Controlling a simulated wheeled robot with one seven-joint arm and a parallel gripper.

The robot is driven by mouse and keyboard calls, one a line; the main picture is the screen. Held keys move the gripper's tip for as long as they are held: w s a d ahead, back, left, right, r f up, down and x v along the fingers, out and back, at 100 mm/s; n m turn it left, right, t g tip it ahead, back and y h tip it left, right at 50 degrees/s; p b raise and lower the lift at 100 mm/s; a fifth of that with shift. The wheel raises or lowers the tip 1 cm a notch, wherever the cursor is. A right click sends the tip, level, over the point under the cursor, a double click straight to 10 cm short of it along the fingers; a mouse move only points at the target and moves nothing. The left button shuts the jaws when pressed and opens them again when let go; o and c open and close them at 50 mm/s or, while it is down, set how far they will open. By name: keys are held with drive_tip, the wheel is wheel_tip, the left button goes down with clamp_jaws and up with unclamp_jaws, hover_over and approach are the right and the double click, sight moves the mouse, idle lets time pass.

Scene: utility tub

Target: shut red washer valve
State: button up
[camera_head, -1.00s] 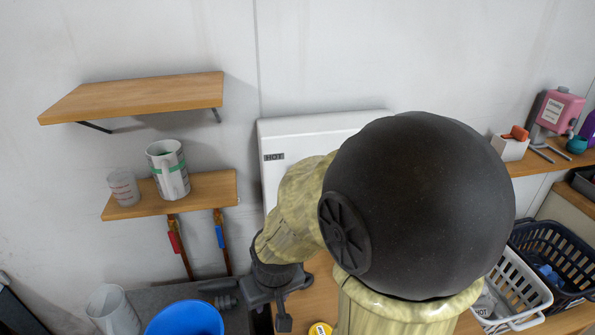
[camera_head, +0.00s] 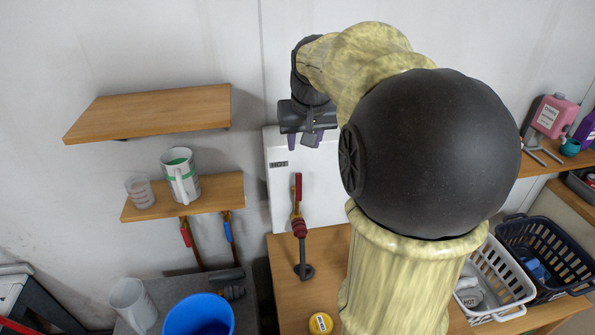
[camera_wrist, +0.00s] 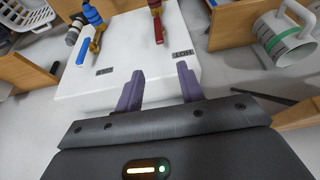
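The red washer valve has a long red lever handle (camera_head: 298,187) that stands upright in front of the white panel (camera_head: 281,203), just right of the HOT label (camera_head: 279,164). It rises in line with the brass body and dark pipe below it. My gripper (camera_head: 305,142) is above the lever, open and empty, apart from it. In the wrist view my two purple fingers (camera_wrist: 159,86) are spread. Beyond them are the red lever (camera_wrist: 158,28) and a blue-handled valve (camera_wrist: 92,15). My arm hides the blue one in the head view.
A wooden shelf (camera_head: 218,197) at left holds a green-banded mug (camera_head: 184,184) and clear cup (camera_head: 140,193). Red (camera_head: 186,237) and blue (camera_head: 228,232) handles sit on pipes below it. A blue bucket (camera_head: 190,318) stands lower left; baskets (camera_head: 500,292) stand right.

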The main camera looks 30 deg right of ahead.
sight(299, 174)
drive_tip(key=shift+f, duration=0.2)
drive_tip(key=p+x, duration=0.3)
drive_tip(key=x, duration=1.4)
drive_tip(key=shift+w, duration=0.1)
drive_tip(key=shift+c, duration=0.5)
drive_tip(key=shift+d, duration=0.1)
clamp_jaws()
